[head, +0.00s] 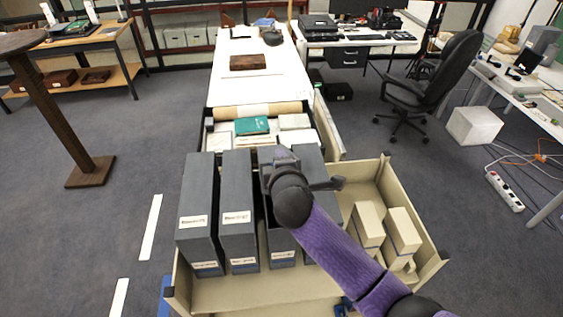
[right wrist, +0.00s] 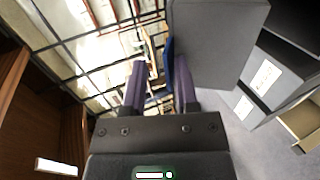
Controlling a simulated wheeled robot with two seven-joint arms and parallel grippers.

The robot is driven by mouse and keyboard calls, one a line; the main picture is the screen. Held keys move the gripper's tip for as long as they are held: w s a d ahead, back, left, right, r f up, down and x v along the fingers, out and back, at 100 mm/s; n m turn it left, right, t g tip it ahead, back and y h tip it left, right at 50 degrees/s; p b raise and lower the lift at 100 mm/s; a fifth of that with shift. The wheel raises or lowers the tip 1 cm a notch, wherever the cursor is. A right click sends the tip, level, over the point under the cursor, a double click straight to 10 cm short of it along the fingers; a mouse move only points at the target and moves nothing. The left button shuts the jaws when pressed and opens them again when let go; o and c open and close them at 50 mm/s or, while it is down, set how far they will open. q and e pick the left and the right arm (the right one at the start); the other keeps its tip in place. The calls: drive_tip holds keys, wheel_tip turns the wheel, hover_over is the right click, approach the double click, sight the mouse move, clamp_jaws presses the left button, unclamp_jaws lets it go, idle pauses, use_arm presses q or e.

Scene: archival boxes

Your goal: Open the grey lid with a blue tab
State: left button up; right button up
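Several upright grey archival boxes with white labels stand in a row in a beige tray (head: 300,290) in the head view; the two leftmost are a box (head: 198,205) and its neighbour (head: 238,195). My right gripper (head: 282,160) is over the third and fourth boxes, partly hiding them. In the right wrist view, a grey lid or box face (right wrist: 220,40) has a narrow blue tab (right wrist: 168,62) along its left edge. The fingers of the right gripper (right wrist: 160,82) are apart, with the tab between their tips, nearer the right finger. Contact cannot be told. My left gripper is out of view.
Small beige boxes (head: 402,232) stand at the tray's right side. Behind the row is an open drawer with a green book (head: 252,126), below a long white table (head: 245,85). A wooden stand (head: 88,170) is at left, an office chair (head: 440,75) at right.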

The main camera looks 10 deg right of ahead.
drive_tip(key=v, duration=1)
